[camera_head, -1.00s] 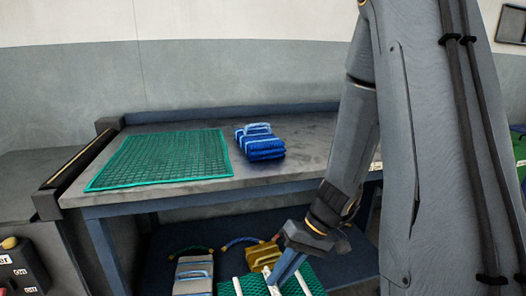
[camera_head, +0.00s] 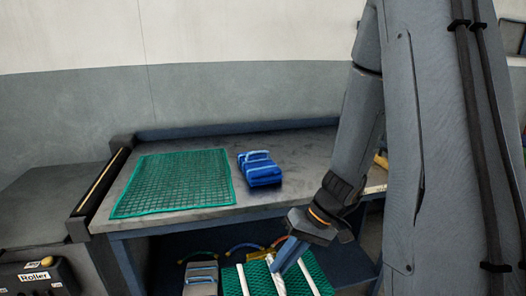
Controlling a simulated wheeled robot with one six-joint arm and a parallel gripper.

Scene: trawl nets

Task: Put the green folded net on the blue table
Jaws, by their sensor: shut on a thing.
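A green folded net (camera_head: 312,272) with white straps is at the bottom of the head view, in front of the table's lower part. My gripper (camera_head: 276,264) is shut on it at a white strap near its middle; the fingertips are partly hidden by the gripper body. The blue table (camera_head: 172,228) has a blue frame and a worn grey top. A flat green mesh sheet (camera_head: 175,182) covers the left part of the top. A blue folded bundle with a light blue handle (camera_head: 259,168) lies right of the sheet.
A grey bundle (camera_head: 201,280) and a yellow bundle (camera_head: 256,254) are low under the tabletop. A roller bar (camera_head: 100,192) edges the table's left side. A control box labelled Roller (camera_head: 36,277) stands at lower left. Bare top shows around the blue bundle.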

